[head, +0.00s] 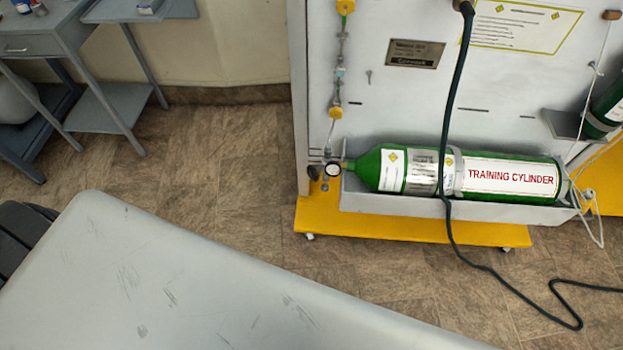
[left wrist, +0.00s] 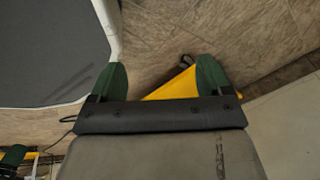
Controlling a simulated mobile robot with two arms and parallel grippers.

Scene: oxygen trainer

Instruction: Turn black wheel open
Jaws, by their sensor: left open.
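A small black wheel (head: 315,173) sits at the valve end of the green training cylinder (head: 510,171), at the lower left edge of the white trainer panel (head: 410,105). A round gauge (head: 333,169) is just right of the wheel. The wheel's open or closed position cannot be told. My left gripper (left wrist: 160,75) shows in the left wrist view with its two green fingers wide apart and nothing between them. Part of a yellow surface (left wrist: 172,88) shows beyond it. No gripper shows in the head view, and my right gripper is not seen.
The cylinder lies in a tray on a yellow base (head: 330,222). A black hose (head: 449,120) hangs in front of it and trails over the floor at right. A grey side table (head: 40,45) stands at upper left. The floor (head: 220,190) left of the trainer is clear.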

